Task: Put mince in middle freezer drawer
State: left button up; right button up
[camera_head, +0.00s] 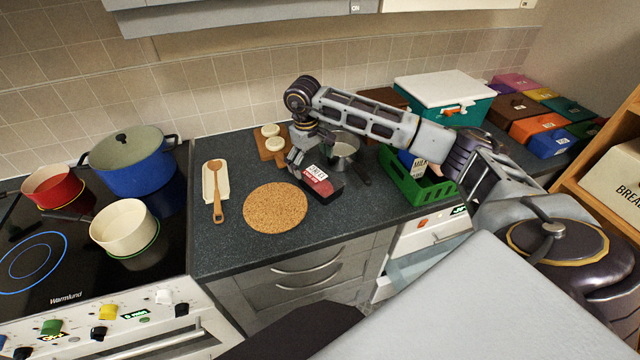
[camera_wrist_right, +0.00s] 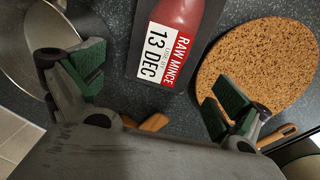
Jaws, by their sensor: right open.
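The mince (camera_head: 323,187) is a dark flat pack with red contents and a white label, lying on the dark worktop right of the cork mat. In the right wrist view its label reads RAW MINCE 13 DEC (camera_wrist_right: 160,48). My right gripper (camera_head: 299,163) is just above and behind the pack, pointing down. In the wrist view its green-padded fingers (camera_wrist_right: 158,88) are spread wide and empty, with the pack beyond them. A white-fronted appliance (camera_head: 428,232) is under the counter at right. I cannot tell whether it is the freezer; no middle freezer drawer is identifiable. My left gripper is out of view.
A round cork mat (camera_head: 275,208), a wooden spoon (camera_head: 217,190) on a rest and a metal pan (camera_head: 342,150) surround the pack. A green crate (camera_head: 415,186) stands to the right. Pots, including a blue one (camera_head: 130,165), occupy the hob at left.

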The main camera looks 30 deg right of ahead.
aim_at(313, 173)
jog(key=shift+f, duration=0.2)
jog(key=shift+s+d+f+p, duration=0.1)
jog(key=shift+f+p, duration=0.2)
jog(key=shift+f, duration=0.35)
jog(key=shift+s+d+f+p, duration=0.1)
jog(key=shift+f+p, duration=0.15)
jog(key=shift+f, duration=1.5)
jog(key=c, duration=1.4)
jog(key=shift+w+r, duration=0.1)
jog(key=shift+r, duration=0.1)
jog(key=shift+c, duration=0.2)
jog(key=shift+r+b, duration=0.65)
jog(key=shift+r, duration=4.2)
